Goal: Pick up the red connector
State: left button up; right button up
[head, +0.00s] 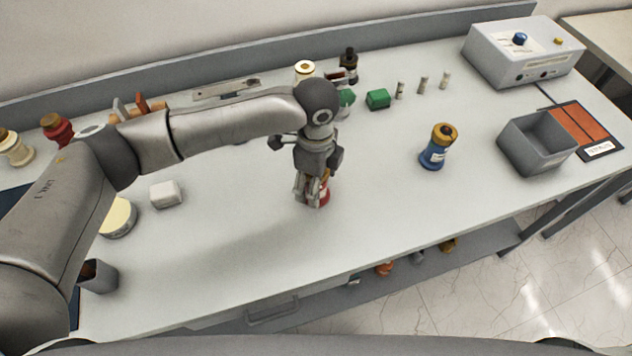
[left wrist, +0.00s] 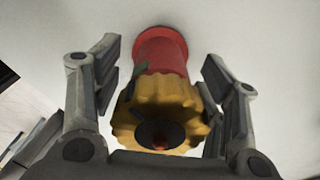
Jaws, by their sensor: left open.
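The red connector (left wrist: 162,60) has a red body with a flared rim and a ribbed yellow collar with a dark centre. In the left wrist view it lies between the two open fingers of my left gripper (left wrist: 162,85), with light gaps beside it. In the head view my left gripper (head: 313,192) points down over the red connector (head: 324,190) on the table, hiding most of it. I cannot tell whether a finger touches it. My right gripper is not in view.
A blue connector (head: 436,152) stands to the right, before a grey open bin (head: 533,155). A green block (head: 377,99) and small metal posts are behind. A white block (head: 166,194) and a round container (head: 117,217) are at left. The table's front middle is clear.

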pick_arm(q)
jog(key=c, duration=1.3)
jog(key=shift+r, duration=0.2)
